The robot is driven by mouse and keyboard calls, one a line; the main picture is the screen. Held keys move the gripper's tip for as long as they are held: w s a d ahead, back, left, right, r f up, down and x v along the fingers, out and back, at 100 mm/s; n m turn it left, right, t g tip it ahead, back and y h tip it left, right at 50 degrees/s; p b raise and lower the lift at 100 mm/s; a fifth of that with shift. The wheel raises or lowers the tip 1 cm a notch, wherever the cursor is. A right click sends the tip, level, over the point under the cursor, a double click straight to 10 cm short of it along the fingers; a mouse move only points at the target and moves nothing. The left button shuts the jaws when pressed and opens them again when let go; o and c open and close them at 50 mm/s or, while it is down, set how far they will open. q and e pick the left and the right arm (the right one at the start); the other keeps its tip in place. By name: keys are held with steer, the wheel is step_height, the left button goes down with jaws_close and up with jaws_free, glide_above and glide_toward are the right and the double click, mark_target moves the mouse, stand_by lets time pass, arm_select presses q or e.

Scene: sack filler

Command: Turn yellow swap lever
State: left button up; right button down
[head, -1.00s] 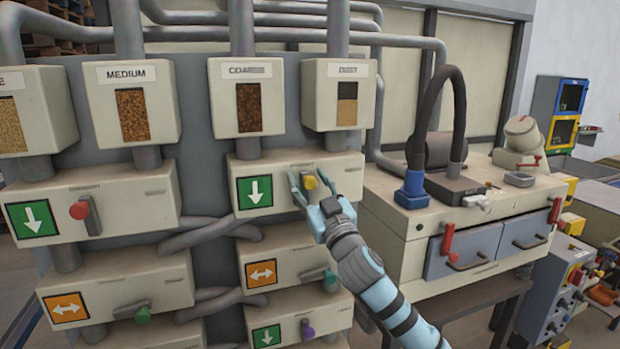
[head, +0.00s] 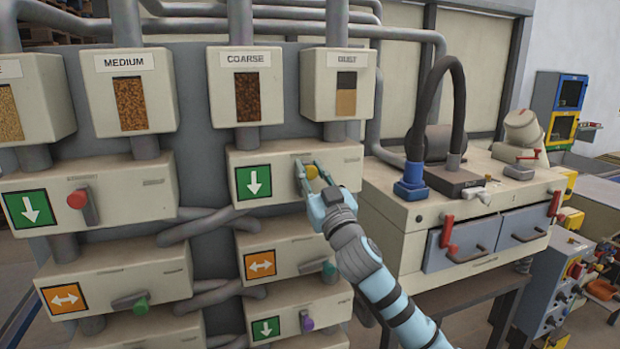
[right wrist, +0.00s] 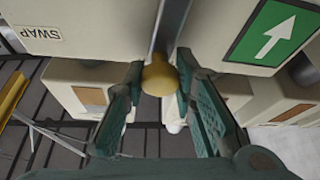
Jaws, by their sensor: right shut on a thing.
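The yellow swap lever (head: 311,172) is on the front of the cream box with a green down-arrow sign (head: 253,182), below the hopper labelled COARSE. My right gripper (head: 307,171) reaches it from the lower right and is shut on its yellow knob. In the right wrist view the yellow knob (right wrist: 158,77) sits between the two dark green fingers, and the word SWAP (right wrist: 42,33) shows upside down on the box. The lever's arm is largely hidden behind the knob and fingers. My left gripper is not in view.
A red lever (head: 79,199) is on the box to the left. A green lever (head: 329,270) and a purple lever (head: 307,323) are on boxes below. Grey pipes (head: 196,226) run between the columns. A cream cabinet (head: 390,222) with a blue plug (head: 411,188) stands to the right.

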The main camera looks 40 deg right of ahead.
steer(key=d+f+m+g+h+b, duration=0.1)
steer(key=m+h+b, duration=0.1)
steer(key=m+b, duration=0.2)
steer(key=s+d+f+m+g+h+b, duration=0.1)
steer(key=m+h+b, duration=0.1)
steer(key=m+b, duration=0.2)
steer(key=d+f+m+g+h+b, duration=0.1)
steer(key=d+m+g+h+b, duration=0.1)
steer(key=m+b, duration=0.2)
steer(key=shift+s+f+m+b, duration=0.15)
steer(key=shift+m+b, duration=0.15)
steer(key=shift+m, duration=1.1)
steer(key=shift+s+d+f+m+g+b, duration=0.2)
steer(key=shift+m+g+b, duration=0.3)
steer(key=shift+m, duration=0.35)
steer(key=shift+w+d+f+m+g+b, duration=0.1)
steer(key=shift+f+m+g+b, duration=0.25)
steer(key=shift+m+b, duration=0.45)
steer(key=shift+s+d+f+m+g+b, duration=0.1)
steer(key=shift+f+m+g+b, duration=0.25)
steer(key=shift+m, duration=0.6)
steer(key=shift+r, duration=0.1)
steer(key=c, duration=1.3)
jaws_free()
